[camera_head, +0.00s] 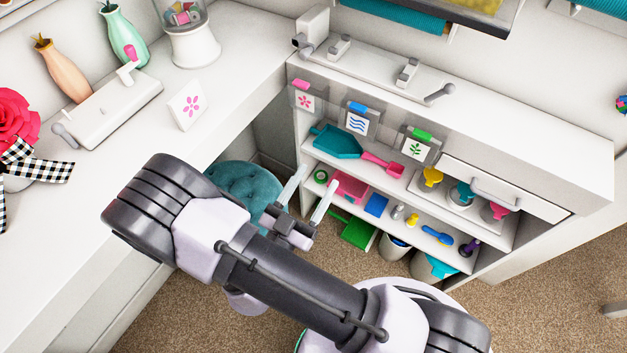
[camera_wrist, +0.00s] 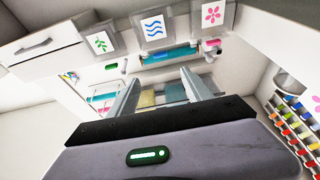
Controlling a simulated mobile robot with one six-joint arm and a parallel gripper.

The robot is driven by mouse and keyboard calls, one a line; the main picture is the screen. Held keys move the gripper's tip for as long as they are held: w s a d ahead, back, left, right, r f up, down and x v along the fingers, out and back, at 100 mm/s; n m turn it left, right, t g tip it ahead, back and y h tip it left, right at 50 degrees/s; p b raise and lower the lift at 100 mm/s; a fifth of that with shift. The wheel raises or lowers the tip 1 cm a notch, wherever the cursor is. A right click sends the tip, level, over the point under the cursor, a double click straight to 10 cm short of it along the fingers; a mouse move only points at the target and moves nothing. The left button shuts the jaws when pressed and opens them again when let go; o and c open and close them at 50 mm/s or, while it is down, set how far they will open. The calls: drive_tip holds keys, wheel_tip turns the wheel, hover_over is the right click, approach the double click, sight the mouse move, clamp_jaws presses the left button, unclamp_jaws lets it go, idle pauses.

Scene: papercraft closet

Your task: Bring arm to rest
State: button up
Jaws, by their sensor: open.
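My gripper (camera_head: 305,196) is open, with two light grey fingers apart and nothing between them. In the head view it hangs in front of the white shelf unit (camera_head: 560,165), with the teal round stool (camera_head: 240,187) below and to its left. My arm is bent across the lower middle of the view. In the wrist view my gripper (camera_wrist: 160,92) also shows open, its fingers pointing away toward teal and yellow items that are hard to make out.
A white counter (camera_head: 60,230) runs along the left with vases (camera_head: 64,72), a red flower (camera_head: 14,120) and a white press (camera_head: 108,110). The shelves hold a teal dustpan (camera_head: 338,142) and several small tools. Carpet (camera_head: 210,315) shows free below.

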drive_tip(key=w+d+r+m+g+y, duration=0.2)
drive_tip(key=w+r+m+g+y, duration=0.2)
drive_tip(key=w+m+g+y, duration=0.6)
drive_tip(key=a+r+n+t+y, duration=0.35)
drive_tip(key=r+n, duration=0.35)
drive_tip(key=r, duration=0.3)
drive_tip(key=s+d+r+n+g, duration=0.1)
drive_tip(key=s+d+n+g, duration=0.1)
drive_tip(key=s, duration=0.8)
drive_tip(key=s+d+r+n+g+y, duration=0.1)
drive_tip(key=s+d+r+n+g, duration=0.1)
drive_tip(key=s+d, duration=0.4)
drive_tip(key=s+n+g, duration=0.1)
drive_tip(key=s, duration=0.3)
drive_tip(key=shift+s+d+r+n, duration=0.15)
drive_tip(key=shift+s+d+n, duration=0.1)
drive_tip(key=shift+s+n, duration=0.15)
